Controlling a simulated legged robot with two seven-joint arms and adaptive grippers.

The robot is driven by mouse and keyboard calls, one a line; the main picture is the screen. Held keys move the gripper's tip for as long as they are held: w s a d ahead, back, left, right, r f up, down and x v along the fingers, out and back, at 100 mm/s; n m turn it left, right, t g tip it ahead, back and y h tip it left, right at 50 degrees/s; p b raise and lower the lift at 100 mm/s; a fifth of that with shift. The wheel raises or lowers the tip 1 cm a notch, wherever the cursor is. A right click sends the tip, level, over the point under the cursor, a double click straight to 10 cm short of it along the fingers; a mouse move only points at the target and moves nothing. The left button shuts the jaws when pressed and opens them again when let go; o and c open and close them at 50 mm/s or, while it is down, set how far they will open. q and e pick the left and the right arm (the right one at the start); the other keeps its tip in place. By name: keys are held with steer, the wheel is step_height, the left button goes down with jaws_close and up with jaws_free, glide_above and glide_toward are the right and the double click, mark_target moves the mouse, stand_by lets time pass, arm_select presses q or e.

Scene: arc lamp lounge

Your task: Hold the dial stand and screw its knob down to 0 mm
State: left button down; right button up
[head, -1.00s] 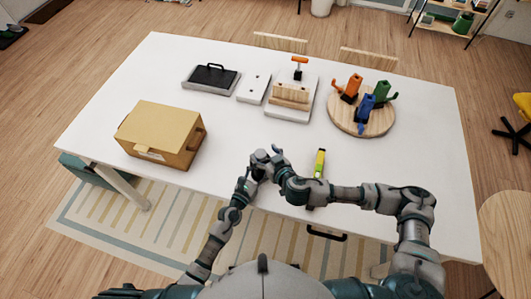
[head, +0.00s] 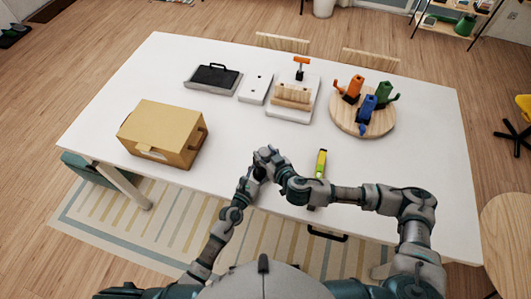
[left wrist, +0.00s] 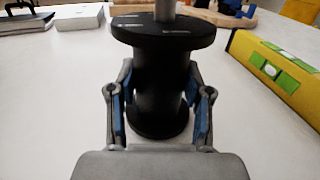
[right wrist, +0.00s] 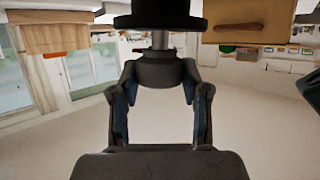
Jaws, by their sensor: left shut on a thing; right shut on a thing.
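The black dial stand (left wrist: 160,85) is spool-shaped, with a wide disc on top bearing small white marks, a narrower body and a round base on the table. My left gripper (left wrist: 159,70) is shut around its body, one finger on each side. A grey shaft (right wrist: 160,41) links the stand's black disc (right wrist: 160,14) to the dark knob (right wrist: 160,72). My right gripper (right wrist: 159,78) is shut on the knob, above the stand. In the head view my left gripper (head: 255,174) and right gripper (head: 266,157) hide most of the stand. The marks are too blurred to read.
A yellow-green level (head: 320,164) lies just right of the grippers. A tan box (head: 160,132) stands at the left. Behind are a black-handled tray (head: 212,79), a white plate (head: 256,88), a wooden block fixture (head: 291,97) and a round board (head: 345,122) with coloured figures.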

steer(key=shift+d+f+h, duration=0.3)
steer(key=shift+d+f, duration=0.3)
steer(key=shift+f, duration=0.15)
steer(key=o, duration=1.1)
steer(key=shift+w, duration=0.1)
steer(key=shift+o, duration=0.2)
steer(key=shift+r, duration=0.15)
steer(key=shift+a+r, duration=0.1)
steer(key=shift+r, duration=0.05)
steer(key=shift+f, duration=0.2)
steer(key=shift+r, duration=0.15)
steer(key=shift+s+r, duration=0.1)
steer(key=shift+s, duration=0.2)
steer(key=v, duration=1.1)
steer(key=shift+s+d, duration=0.15)
steer(key=shift+d, duration=0.05)
